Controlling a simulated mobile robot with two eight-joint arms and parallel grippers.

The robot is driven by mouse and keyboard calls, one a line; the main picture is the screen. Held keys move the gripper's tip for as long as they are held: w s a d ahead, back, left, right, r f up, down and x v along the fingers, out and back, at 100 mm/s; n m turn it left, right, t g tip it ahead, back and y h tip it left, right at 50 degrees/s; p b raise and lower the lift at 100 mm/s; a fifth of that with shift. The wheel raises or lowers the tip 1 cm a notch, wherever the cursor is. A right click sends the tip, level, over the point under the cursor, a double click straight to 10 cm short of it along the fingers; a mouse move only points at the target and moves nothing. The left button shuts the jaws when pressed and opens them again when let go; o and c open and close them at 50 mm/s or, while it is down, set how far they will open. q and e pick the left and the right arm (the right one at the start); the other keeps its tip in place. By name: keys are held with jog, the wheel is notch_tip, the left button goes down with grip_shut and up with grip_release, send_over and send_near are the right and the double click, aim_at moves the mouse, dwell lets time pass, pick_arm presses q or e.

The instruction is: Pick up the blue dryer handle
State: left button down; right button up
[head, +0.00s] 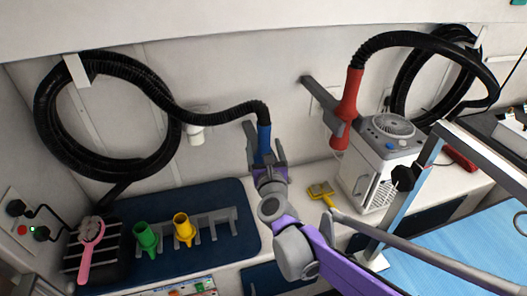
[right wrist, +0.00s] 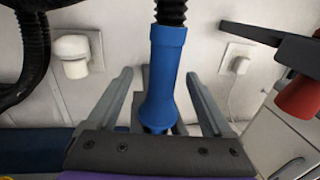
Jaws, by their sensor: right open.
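The blue dryer handle (head: 264,140) hangs at the end of a black corrugated hose, and it stands upright in the right wrist view (right wrist: 166,75). My right gripper (head: 265,142) is open, with one finger on each side of the handle. In the right wrist view the open right gripper (right wrist: 160,90) shows gaps between both fingers and the handle. The handle's lower tip is partly hidden by the gripper body. My left gripper is not in view.
A red dryer handle (head: 349,98) hangs in a wall bracket to the right, above a white machine (head: 378,165). Green (head: 146,238) and yellow (head: 184,228) nozzles stand on a dark blue mat (head: 240,200). A yellow tool (head: 321,192) and a pink brush (head: 87,250) lie nearby.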

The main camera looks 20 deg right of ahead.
jog(key=w, duration=0.4)
jog(key=w+d, duration=0.1)
jog(key=w, duration=0.1)
jog(key=shift+w+d+p, duration=0.1)
jog(key=shift+w+p, duration=0.15)
jog(key=shift+p, duration=0.1)
jog(key=shift+s, duration=0.15)
jog(key=shift+c, duration=0.5)
grip_shut()
